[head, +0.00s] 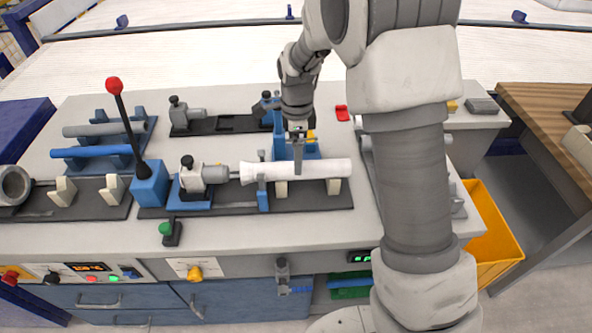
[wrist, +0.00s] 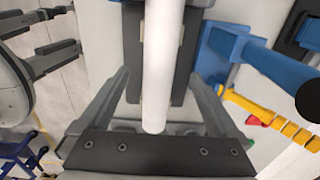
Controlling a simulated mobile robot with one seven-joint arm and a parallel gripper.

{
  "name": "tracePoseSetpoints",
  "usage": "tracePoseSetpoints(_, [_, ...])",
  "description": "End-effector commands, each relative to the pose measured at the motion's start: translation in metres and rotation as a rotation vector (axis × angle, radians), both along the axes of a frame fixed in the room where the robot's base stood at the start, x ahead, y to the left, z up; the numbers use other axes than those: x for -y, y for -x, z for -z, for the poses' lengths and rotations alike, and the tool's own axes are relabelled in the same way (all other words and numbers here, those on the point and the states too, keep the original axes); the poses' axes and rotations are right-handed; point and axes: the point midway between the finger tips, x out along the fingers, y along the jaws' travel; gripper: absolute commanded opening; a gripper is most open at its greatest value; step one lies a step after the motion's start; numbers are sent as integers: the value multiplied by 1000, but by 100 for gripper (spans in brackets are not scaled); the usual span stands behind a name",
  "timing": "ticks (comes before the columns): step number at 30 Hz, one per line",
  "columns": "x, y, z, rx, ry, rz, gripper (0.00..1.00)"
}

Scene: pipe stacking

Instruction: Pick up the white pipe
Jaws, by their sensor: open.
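The white pipe (head: 320,169) lies level across cream supports on a dark base plate in the head view. Its left end meets a grey and white clamp unit (head: 200,174). My gripper (head: 299,160) is over the pipe's middle, pointing down. In the wrist view the white pipe (wrist: 162,70) runs from the top edge to a rounded end near the middle, between the two fingers of my gripper (wrist: 162,85). The fingers are spread wide, with a gap on each side of the pipe. I cannot tell how far down the fingers reach around it.
A blue box with a red-knobbed lever (head: 148,182) stands left of the clamp unit. A blue pipe (head: 92,152) and a grey pipe (head: 100,129) rest in a rack at the left. A blue bracket stands just behind the white pipe. A yellow bin (head: 492,235) is at the right.

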Motion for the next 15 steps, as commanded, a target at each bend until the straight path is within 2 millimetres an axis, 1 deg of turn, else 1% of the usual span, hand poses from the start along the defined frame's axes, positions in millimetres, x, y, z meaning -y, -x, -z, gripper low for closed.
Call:
tracePoseSetpoints(2, [0,1,7,-3,0,0,98])
tracePoseSetpoints(9, [-2,2,42,-3,0,1,98])
tracePoseSetpoints(12, [-2,1,51,-3,-1,0,98])
tracePoseSetpoints(15, [-2,1,53,0,-1,0,98])
